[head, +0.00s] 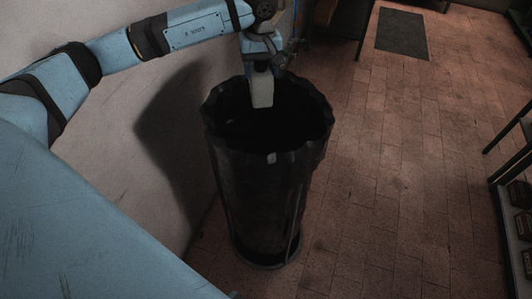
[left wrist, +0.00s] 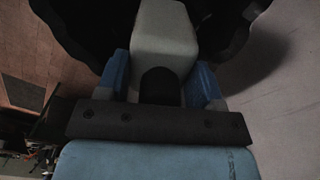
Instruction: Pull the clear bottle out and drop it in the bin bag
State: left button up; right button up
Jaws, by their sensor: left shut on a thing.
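My left gripper (head: 261,68) reaches in from the left and points down over the bin. It is shut on a pale, greyish bottle (head: 262,90), which hangs below the fingers at the mouth of the black bin bag (head: 267,181). In the left wrist view the bottle (left wrist: 165,35) sits between the two blue fingers (left wrist: 160,80), with the dark bag opening around and behind it. The bag lines a tall round bin with a ragged rim. The inside of the bag is too dark to make out. My right gripper is not in view.
A pale wall (head: 130,130) stands close on the left of the bin. The brick floor (head: 400,180) to the right is clear. A dark mat (head: 403,33) lies at the back, and a dark shelf (head: 515,225) with items stands at the right edge.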

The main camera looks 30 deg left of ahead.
pick_arm(q)
jog(key=shift+f, duration=0.4)
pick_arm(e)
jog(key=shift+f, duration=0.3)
pick_arm(q)
jog(key=o, duration=1)
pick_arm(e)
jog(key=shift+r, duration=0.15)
pick_arm(q)
notch_tip(320, 180, up, 13)
jog(key=shift+f+b, duration=0.1)
jog(key=shift+b, duration=0.95)
jog(key=shift+r, duration=0.55)
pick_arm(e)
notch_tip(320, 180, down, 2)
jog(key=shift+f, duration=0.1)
